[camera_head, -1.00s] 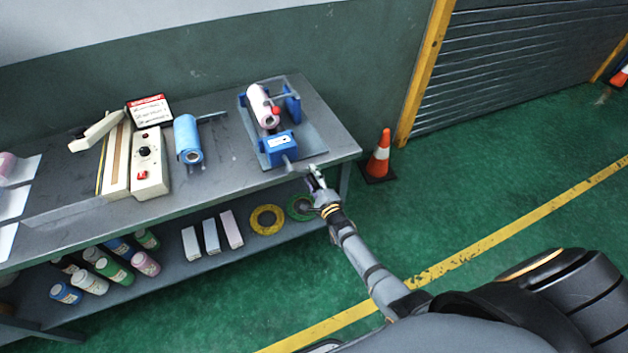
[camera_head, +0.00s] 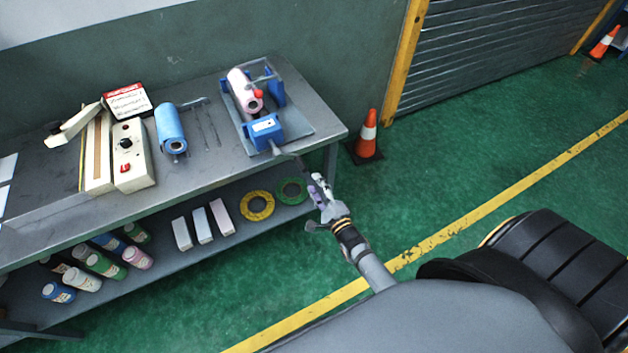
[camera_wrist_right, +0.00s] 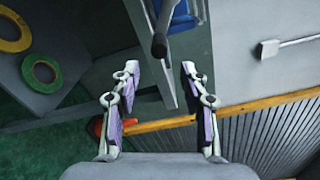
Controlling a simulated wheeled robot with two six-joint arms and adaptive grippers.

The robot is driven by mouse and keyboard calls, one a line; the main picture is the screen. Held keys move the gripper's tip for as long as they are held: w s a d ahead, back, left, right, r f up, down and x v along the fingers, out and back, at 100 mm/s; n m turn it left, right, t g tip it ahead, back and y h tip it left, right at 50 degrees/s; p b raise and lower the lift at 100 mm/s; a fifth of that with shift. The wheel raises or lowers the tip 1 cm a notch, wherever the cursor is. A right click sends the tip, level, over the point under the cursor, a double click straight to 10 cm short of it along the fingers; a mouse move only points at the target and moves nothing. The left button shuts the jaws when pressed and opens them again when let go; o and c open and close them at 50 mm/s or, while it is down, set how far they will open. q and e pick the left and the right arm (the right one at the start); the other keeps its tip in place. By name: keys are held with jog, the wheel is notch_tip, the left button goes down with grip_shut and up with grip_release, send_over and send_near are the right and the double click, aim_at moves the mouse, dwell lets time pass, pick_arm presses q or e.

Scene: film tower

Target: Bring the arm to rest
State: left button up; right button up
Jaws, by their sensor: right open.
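My right gripper (camera_head: 320,190) is in front of the table's right front corner in the head view, apart from the table. In the right wrist view the right gripper (camera_wrist_right: 162,110) is open, with its two purple-padded fingers wide apart and nothing between them. The blue film stand (camera_head: 265,130) with a pink roll (camera_head: 244,92) sits on the right end of the table, just beyond the gripper. Its dark handle end (camera_wrist_right: 160,45) shows ahead of the fingers in the wrist view. My left gripper is not in view.
The grey table (camera_head: 215,165) holds a blue roll (camera_head: 171,130) and a sealer (camera_head: 132,155). Its lower shelf carries bottles, boxes, a yellow ring (camera_head: 257,206) and a green ring (camera_head: 291,190). A traffic cone (camera_head: 367,135) stands right of the table. The green floor in front is clear.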

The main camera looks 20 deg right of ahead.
jog(key=s+d+f+n+g, duration=0.1)
jog(key=s+f+n+g, duration=0.3)
jog(key=f, duration=0.4)
jog(key=s+d+f+n+g+h, duration=0.1)
jog(key=s+f+n+g, duration=0.15)
jog(key=s+f, duration=0.5)
jog(key=s+d+f+n+g, duration=0.15)
jog(key=s+f+n, duration=0.25)
jog(key=f, duration=0.6)
jog(key=s+d+f+n+g, duration=0.1)
jog(key=s+f+n+g, duration=0.3)
jog(key=s, duration=0.8)
jog(key=s+d+f+n+g, duration=0.1)
jog(key=s+f+n+g, duration=0.3)
jog(key=s+f+n, duration=0.3)
jog(key=s, duration=0.5)
jog(key=shift+s+g, duration=0.2)
jog(key=shift+g, duration=0.2)
